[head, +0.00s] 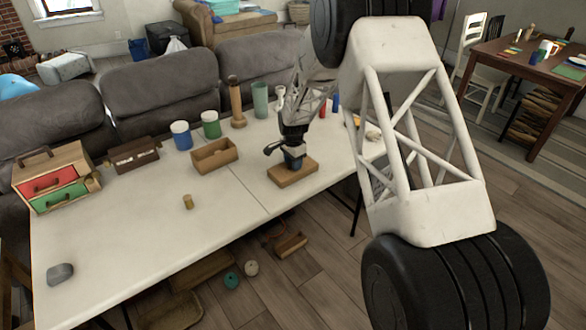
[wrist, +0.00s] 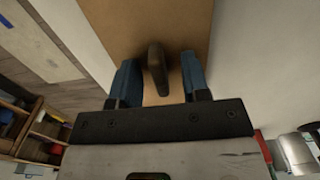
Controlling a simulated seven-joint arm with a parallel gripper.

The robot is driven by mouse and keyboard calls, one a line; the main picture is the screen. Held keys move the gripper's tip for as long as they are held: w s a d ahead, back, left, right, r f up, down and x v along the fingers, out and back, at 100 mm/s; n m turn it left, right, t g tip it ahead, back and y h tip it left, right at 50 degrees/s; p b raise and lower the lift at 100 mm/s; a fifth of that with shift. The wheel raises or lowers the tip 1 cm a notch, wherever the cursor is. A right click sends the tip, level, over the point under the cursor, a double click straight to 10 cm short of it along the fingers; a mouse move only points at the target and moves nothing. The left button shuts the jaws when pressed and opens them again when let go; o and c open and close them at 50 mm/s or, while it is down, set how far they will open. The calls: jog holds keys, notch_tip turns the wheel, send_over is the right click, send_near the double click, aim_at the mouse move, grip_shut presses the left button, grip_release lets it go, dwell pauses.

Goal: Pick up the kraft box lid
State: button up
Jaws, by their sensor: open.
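The kraft box lid (head: 308,168) is a flat tan-brown slab lying on the white table right of centre in the head view. In the wrist view its tan top (wrist: 105,18) fills the upper middle, with a dark raised handle (wrist: 157,65) standing on it. My gripper (head: 294,161) is down at the lid, pointing downward. In the wrist view its two blue fingers (wrist: 161,84) stand apart, one on each side of the handle, with a visible gap on both sides. The gripper is open and holds nothing.
An open tan box (head: 214,157) stands left of the lid. Behind are a blue jar (head: 181,137), a green jar (head: 211,126), a wooden post (head: 236,105) and a green cup (head: 260,100). A small drawer box (head: 55,178) stands far left. The front-left table is mostly clear.

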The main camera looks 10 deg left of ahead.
jog(key=shift+c, duration=0.3)
grip_shut()
jog(key=shift+r, duration=0.1)
jog(key=shift+r, duration=0.4)
notch_tip(320, 180, up, 3)
jog(key=shift+f, duration=0.1)
jog(key=s+d, duration=0.2)
jog(key=s, duration=0.5)
jog(key=s+d+r, duration=0.1)
jog(key=s+d, duration=0.2)
jog(key=s, duration=0.5)
jog(key=shift+d, duration=0.25)
jog(key=shift+r, duration=0.1)
jog(key=shift+w+a, duration=0.1)
jog(key=shift+a, duration=0.05)
